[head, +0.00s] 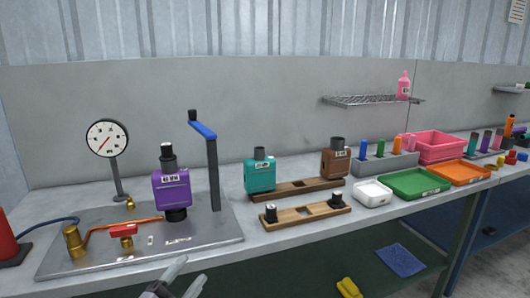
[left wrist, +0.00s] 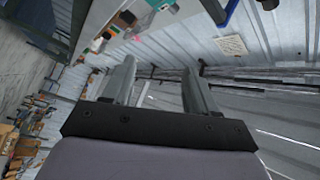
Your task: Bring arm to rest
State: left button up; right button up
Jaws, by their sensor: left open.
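My left gripper (head: 180,280) shows at the bottom of the head view, in front of the bench's front edge. It is open and empty, and its two fingers also show apart in the left wrist view (left wrist: 160,85). The purple muffler (head: 172,188) stands upright on the metal test plate (head: 80,262), beyond the gripper and apart from it. A teal muffler (head: 260,174) and a brown muffler (head: 335,161) stand at the rear wooden rack (head: 295,190). My right gripper is not in view.
A pressure gauge (head: 107,138) and a blue-handled post (head: 213,170) rise from the plate. A front wooden rack (head: 305,215), white tray (head: 372,193), green tray (head: 414,184), orange tray (head: 458,172) and pink bin (head: 436,147) line the bench. A red cone (head: 8,243) stands far left.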

pick_arm(q)
jog(key=s+a+f+n+g+y, duration=0.1)
jog(key=s+f+n, duration=0.3)
jog(key=s, duration=0.5)
jog(key=s+a+f+n+g+y, duration=0.1)
jog(key=s+f+n+g+y, duration=0.2)
jog(key=s+f, duration=0.5)
jog(key=s+a+f+n+g+y, duration=0.1)
jog(key=s+f+n+g, duration=0.3)
jog(key=s, duration=0.6)
notch_tip(320, 180, down, 3)
jog(key=n+y, duration=0.1)
jog(key=n, duration=0.2)
jog(key=shift+r+p, duration=0.15)
jog(key=shift+p, duration=0.15)
